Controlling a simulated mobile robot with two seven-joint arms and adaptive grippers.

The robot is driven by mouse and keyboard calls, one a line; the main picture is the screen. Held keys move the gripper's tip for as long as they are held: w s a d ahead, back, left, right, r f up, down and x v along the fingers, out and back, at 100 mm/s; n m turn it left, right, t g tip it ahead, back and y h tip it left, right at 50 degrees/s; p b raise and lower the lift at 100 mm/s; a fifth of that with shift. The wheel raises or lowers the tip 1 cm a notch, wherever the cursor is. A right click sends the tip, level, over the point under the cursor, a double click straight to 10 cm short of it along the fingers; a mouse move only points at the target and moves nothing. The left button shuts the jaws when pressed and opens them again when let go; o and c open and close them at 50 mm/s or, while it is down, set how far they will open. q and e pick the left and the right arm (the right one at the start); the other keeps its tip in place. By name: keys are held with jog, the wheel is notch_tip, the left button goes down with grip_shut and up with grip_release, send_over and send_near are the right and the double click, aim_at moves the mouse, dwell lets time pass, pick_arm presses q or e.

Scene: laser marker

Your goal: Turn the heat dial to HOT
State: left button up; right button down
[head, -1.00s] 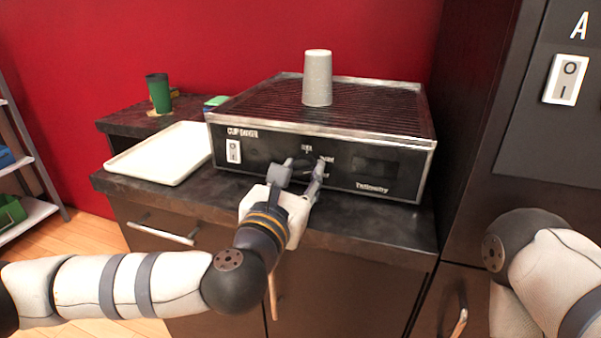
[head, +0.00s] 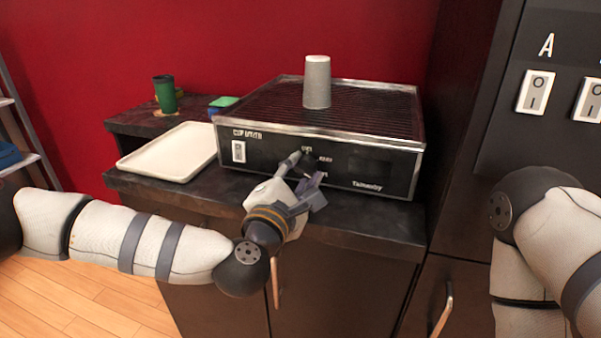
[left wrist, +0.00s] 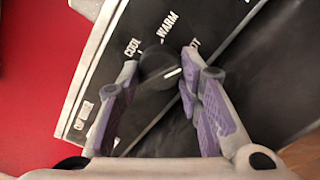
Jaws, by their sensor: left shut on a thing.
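The cup warmer (head: 335,168) is a black box with a ribbed top on the dark counter. Its round black heat dial (left wrist: 158,66) shows in the left wrist view, with COOL, WARM and a partly hidden HOT label around it. The dial's white mark points right, to the HOT side. My left gripper (head: 307,166) is at the front panel, tilted, its fingers on either side of the dial. In the left wrist view the purple-padded fingers (left wrist: 160,100) flank the dial's lower part. My right gripper is out of view.
A grey cup (head: 317,82) stands upside down on the warmer. A white tray (head: 168,152) and a green cup (head: 165,94) are to its left. A white rocker switch (head: 239,152) is on the panel's left. A dark cabinet with switches (head: 536,92) stands at right.

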pick_arm(q)
jog(key=shift+m, duration=0.5)
jog(key=o, duration=1.2)
jog(key=shift+c, duration=0.2)
jog(key=shift+s, duration=0.1)
jog(key=v, duration=1.2)
